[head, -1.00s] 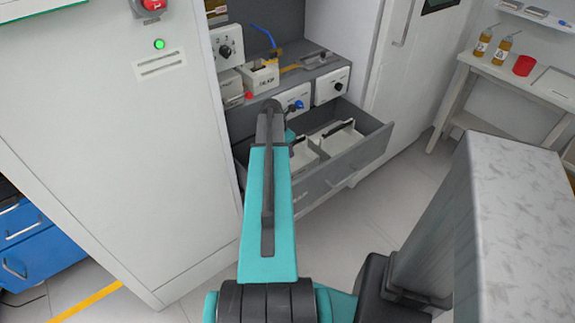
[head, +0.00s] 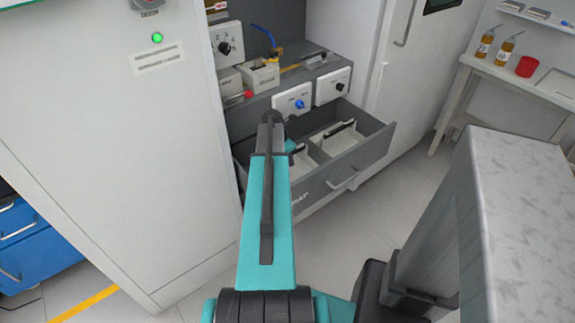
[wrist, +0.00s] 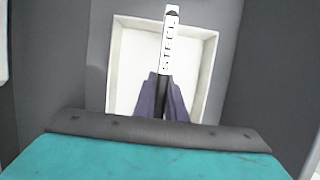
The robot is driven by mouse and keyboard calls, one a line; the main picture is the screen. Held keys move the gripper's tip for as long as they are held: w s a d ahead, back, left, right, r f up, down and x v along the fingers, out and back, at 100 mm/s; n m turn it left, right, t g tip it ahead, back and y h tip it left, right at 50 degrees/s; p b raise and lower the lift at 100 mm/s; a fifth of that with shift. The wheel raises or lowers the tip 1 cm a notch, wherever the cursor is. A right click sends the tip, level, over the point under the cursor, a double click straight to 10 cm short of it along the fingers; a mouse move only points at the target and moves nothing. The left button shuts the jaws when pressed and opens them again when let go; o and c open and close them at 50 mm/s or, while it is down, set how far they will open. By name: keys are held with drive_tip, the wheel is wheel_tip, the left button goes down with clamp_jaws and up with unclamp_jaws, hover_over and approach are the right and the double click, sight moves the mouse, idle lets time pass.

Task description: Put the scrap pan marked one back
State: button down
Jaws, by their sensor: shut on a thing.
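My gripper (wrist: 162,97) has its dark purple fingers shut on the handle of a white square pan (wrist: 203,100) in the wrist view. The handle's white label (wrist: 170,45) has dark lettering that looks like "STEEL". I see no mark "one" that I can read. Grey surfaces surround the pan; whether it rests on the drawer floor or hangs above it I cannot tell. In the head view, my arm hides the gripper's fingers. The open grey drawer (head: 345,176) holds a white pan with a dark handle (head: 342,145) on its right side, and pale pan walls show at left.
Above the drawer are control panels with a blue knob (head: 292,103) and a black knob (head: 332,87), and a small white bin (head: 262,76). A tall white cabinet (head: 120,130) stands at left. A side table (head: 500,75) with bottles and a red cup stands at right.

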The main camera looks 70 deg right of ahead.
drive_tip(key=shift+f, duration=0.3)
drive_tip(key=shift+f, duration=0.15)
drive_tip(key=c, duration=1.8)
unclamp_jaws()
drive_tip(key=shift+f+b, duration=0.15)
drive_tip(key=shift+b, duration=0.25)
drive_tip(key=v, duration=1.4)
drive_tip(key=shift+w, duration=0.1)
